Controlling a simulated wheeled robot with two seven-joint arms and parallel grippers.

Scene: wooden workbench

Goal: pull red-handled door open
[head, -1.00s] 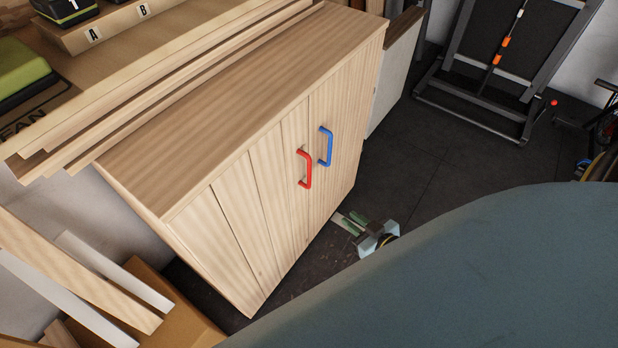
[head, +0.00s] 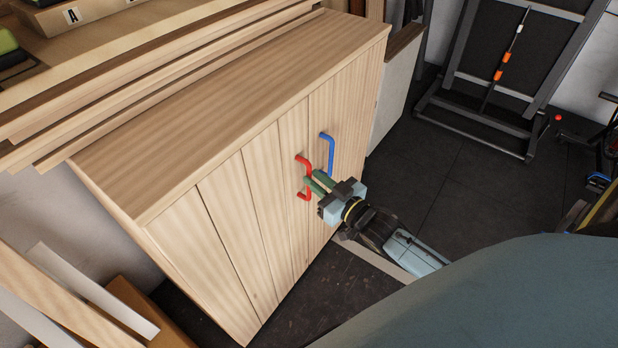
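The wooden cabinet (head: 235,215) has a red handle (head: 302,162) on its left door and a blue handle (head: 329,150) on its right door. Both doors look shut. My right gripper (head: 312,184) is at the red handle, its green fingertips pointing at the handle's lower half and covering part of it. The two fingers show slightly apart, but I cannot tell whether they are closed around the handle. My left gripper is not in view.
A workbench edge with stacked boards (head: 170,70) runs behind the cabinet top. Loose planks (head: 60,295) lean at the lower left. A black folded machine (head: 510,80) stands at the upper right. Dark floor (head: 460,190) to the right is mostly clear.

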